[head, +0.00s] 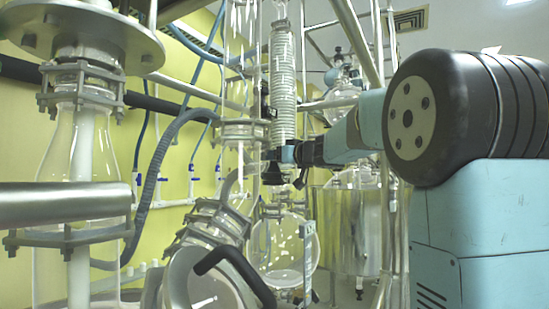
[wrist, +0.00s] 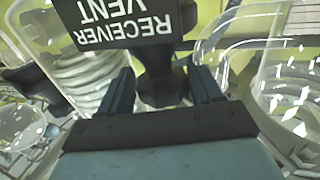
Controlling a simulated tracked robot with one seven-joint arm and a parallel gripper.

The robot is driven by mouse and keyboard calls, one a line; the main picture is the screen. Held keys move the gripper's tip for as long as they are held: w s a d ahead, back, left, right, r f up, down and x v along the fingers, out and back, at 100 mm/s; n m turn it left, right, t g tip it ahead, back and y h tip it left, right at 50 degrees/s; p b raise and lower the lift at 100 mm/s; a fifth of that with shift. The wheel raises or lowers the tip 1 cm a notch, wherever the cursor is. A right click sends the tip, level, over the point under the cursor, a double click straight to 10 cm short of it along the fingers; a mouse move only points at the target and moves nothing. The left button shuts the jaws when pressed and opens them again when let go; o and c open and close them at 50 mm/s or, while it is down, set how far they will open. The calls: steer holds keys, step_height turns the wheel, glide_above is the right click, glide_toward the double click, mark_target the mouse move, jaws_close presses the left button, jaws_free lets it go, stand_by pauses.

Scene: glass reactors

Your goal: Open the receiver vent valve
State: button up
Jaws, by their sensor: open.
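In the wrist view, a black label (wrist: 122,20) reads "RECEIVER VENT" upside down. Just below and right of it is a black valve handle (wrist: 160,85). My gripper (wrist: 163,78) is open, with one dark finger on each side of the handle. I cannot tell whether either finger touches it. In the head view, my gripper (head: 288,153) is small and dark at the end of my arm, beside the glass column with the coil. The valve is hard to make out there, and how far it is turned cannot be told.
A coiled glass condenser (head: 283,85) rises above my gripper. A flanged glass vessel (head: 215,235) with a black curved handle stands below. A steel vessel (head: 345,230) is behind at the right. In the wrist view, clear glass (wrist: 285,75) is close at the right.

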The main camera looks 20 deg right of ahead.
steer(key=shift+s+a+r, duration=0.1)
steer(key=shift+a+r, duration=0.1)
steer(key=shift+r, duration=0.2)
steer(key=c, duration=0.7)
steer(key=shift+w+f+n+g+y, duration=0.1)
steer(key=shift+w+n+g+y, duration=0.1)
steer(key=shift+n+g+y, duration=1.05)
steer(key=shift+c, duration=0.2)
steer(key=n+g+y, duration=0.4)
steer(key=g, duration=0.1)
steer(key=shift+d+y, duration=0.15)
steer(key=shift+y, duration=0.1)
steer(key=shift+s+n+g+y, duration=0.15)
steer(key=shift+n+g+y, duration=0.45)
steer(key=shift+n+g, duration=0.5)
steer(key=o, duration=0.7)
steer(key=shift+o, duration=0.2)
steer(key=shift+m, duration=0.25)
